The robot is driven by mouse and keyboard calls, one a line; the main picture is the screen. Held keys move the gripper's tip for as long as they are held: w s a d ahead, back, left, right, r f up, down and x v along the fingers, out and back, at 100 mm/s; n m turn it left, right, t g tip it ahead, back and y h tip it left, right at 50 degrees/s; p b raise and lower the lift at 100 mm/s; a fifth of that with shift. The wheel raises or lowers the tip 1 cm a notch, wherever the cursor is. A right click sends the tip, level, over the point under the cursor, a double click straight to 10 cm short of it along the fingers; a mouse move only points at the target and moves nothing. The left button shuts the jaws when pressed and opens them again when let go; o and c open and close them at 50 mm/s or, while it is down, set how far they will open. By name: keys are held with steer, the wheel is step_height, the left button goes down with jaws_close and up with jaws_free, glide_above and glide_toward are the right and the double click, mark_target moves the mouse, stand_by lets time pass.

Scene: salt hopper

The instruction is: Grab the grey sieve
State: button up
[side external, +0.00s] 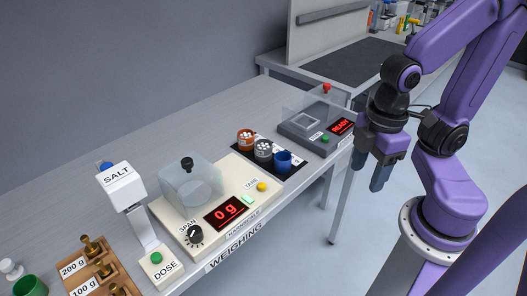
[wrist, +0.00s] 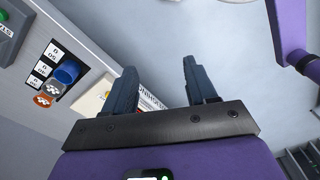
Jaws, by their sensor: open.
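The grey sieve (side external: 263,150) is a small round pot with a holed, light top. It stands on a black mat (side external: 297,162) on the bench, between an orange-brown holed pot (side external: 245,138) and a blue cup (side external: 283,162). In the wrist view the grey sieve (wrist: 53,87) is at the left, between the blue cup (wrist: 67,72) and the orange one (wrist: 42,100). My gripper (side external: 369,172) is open and empty, pointing down, to the right of the sieve and apart from it. In the wrist view its fingers (wrist: 159,76) are spread with nothing between them.
A scale with a clear cover (side external: 193,187) and a 0 g display stands left of the mat. A grey device (side external: 318,138) showing READY is behind and right of it. A SALT dispenser (side external: 122,178) and a wooden weight block (side external: 90,275) are further left. Open floor lies below my gripper.

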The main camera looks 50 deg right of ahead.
steer(key=o, duration=0.6)
